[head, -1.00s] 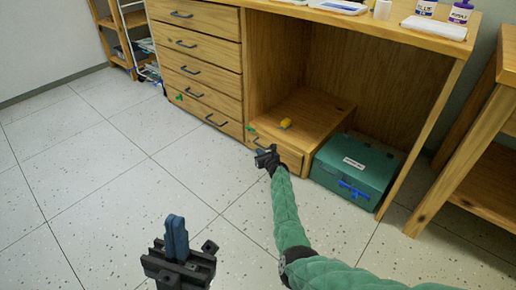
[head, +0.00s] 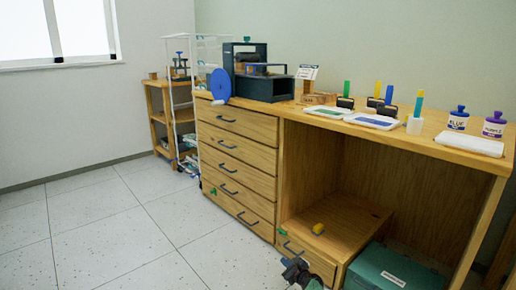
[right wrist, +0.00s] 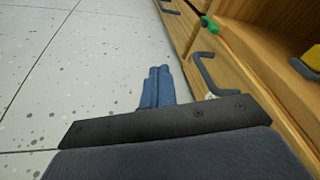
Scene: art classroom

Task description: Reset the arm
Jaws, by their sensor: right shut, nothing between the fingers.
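My right gripper (head: 293,266) shows at the bottom of the head view, in front of the low drawer under the desk. In the right wrist view its blue fingers (right wrist: 158,84) are together with nothing between them. They appear close to the dark drawer handle (right wrist: 207,72) but not around it; whether they touch it I cannot tell. The low drawer (head: 303,262) looks closed. My left gripper is outside the head view.
The wooden desk (head: 240,155) has a drawer column with dark handles. Paint bottles (head: 458,119) and trays are on top. The floor (head: 110,230) at left is clear.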

